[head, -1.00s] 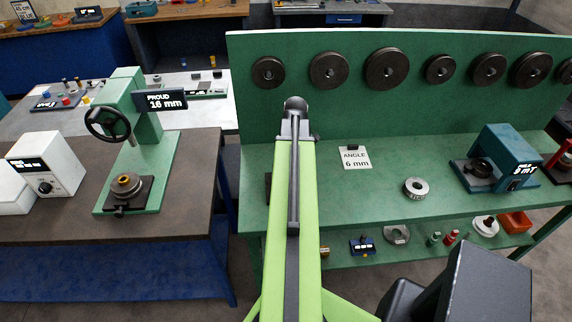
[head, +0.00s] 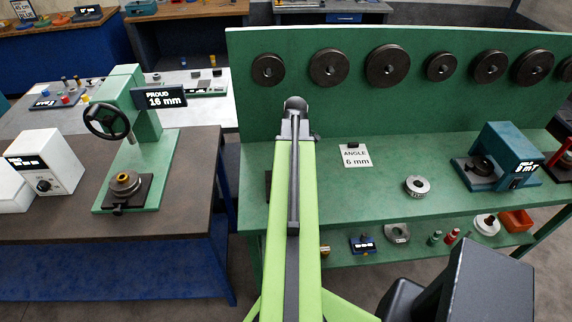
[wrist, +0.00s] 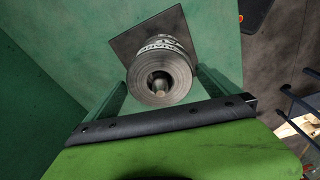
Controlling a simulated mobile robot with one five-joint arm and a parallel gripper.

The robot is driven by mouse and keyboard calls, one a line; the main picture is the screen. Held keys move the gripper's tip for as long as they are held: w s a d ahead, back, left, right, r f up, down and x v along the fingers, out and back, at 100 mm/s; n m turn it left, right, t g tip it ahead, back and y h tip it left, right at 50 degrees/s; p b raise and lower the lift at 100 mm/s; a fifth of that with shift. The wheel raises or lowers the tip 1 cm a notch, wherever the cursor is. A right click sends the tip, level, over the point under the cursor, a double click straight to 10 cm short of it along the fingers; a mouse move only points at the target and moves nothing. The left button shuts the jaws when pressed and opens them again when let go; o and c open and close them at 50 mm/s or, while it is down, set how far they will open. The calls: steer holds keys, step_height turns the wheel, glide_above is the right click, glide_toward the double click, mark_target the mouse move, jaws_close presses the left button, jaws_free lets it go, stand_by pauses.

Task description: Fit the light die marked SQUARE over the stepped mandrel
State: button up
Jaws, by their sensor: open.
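In the wrist view a light grey metal die (wrist: 158,82) with dark lettering on a pale band around its side sits over a square dark plate (wrist: 124,40). The lettering is only partly legible. A pale rounded peg end (wrist: 160,86), seemingly the mandrel, shows inside the die's bore. How far down the die sits cannot be told. My gripper (wrist: 160,77) is open, one finger on each side of the die, with no clear contact. In the head view my arm hides the gripper and the die; only an edge of the dark plate (head: 268,183) shows.
Another light ring (head: 417,187) lies on the green bench, right of an ANGLE 6 mm card (head: 355,155). A blue-green gauge (head: 503,152) stands further right. Dark discs hang on the back panel (head: 290,110). A green press (head: 140,135) stands on the left table.

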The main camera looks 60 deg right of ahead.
step_height(320, 180, up, 17)
steer(key=s+p, duration=0.2)
steer(key=p, duration=1.5)
steer(key=shift+d, duration=0.4)
steer(key=w+a+f+n+b, duration=0.3)
steer(key=w+a+f+b, duration=0.4)
steer(key=w+a, duration=0.45)
steer(key=w+a+f+n+b, duration=0.3)
steer(key=w+a+f+b, duration=0.3)
steer(key=w+a, duration=0.55)
steer(key=a+f+m+b, duration=0.2)
steer(key=a+m+b, duration=0.1)
steer(key=a, duration=0.6)
steer(key=a+f+m+b, duration=0.2)
steer(key=a+f+m, duration=0.1)
steer(key=a, duration=0.6)
steer(key=a+f+m+g+b, duration=0.1)
steer(key=a+f+m+b, duration=0.2)
steer(key=a, duration=0.6)
steer(key=shift+w+a+f+m+h+b, duration=0.2)
steer(key=shift+w+f+m+h+b, duration=0.1)
steer(key=shift+m, duration=0.7)
